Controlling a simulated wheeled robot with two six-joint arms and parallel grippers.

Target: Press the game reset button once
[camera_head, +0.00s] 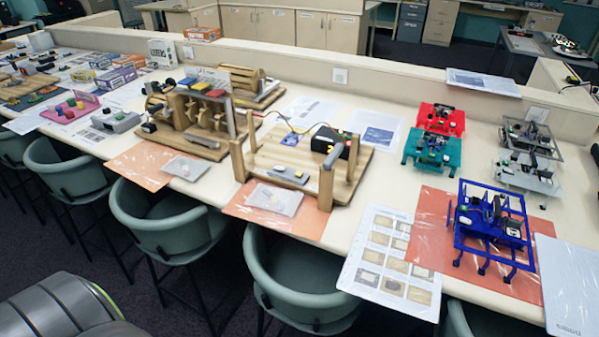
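Neither of my grippers is in the head view. I cannot tell for certain which thing is the game reset button. A wooden frame project (266,166) stands near the middle of the long table, with a black box (329,138), a small blue board (291,139) and thin wires. To its left is a wooden project with gears (203,118) and coloured blocks on top. Small coloured spots show on the black box, too small to identify.
The long cream table (385,184) also holds a blue wheeled frame (492,228), a teal one (432,152) and a red one (442,118) at right. Green chairs (165,215) line the front edge. A low partition (400,75) runs behind.

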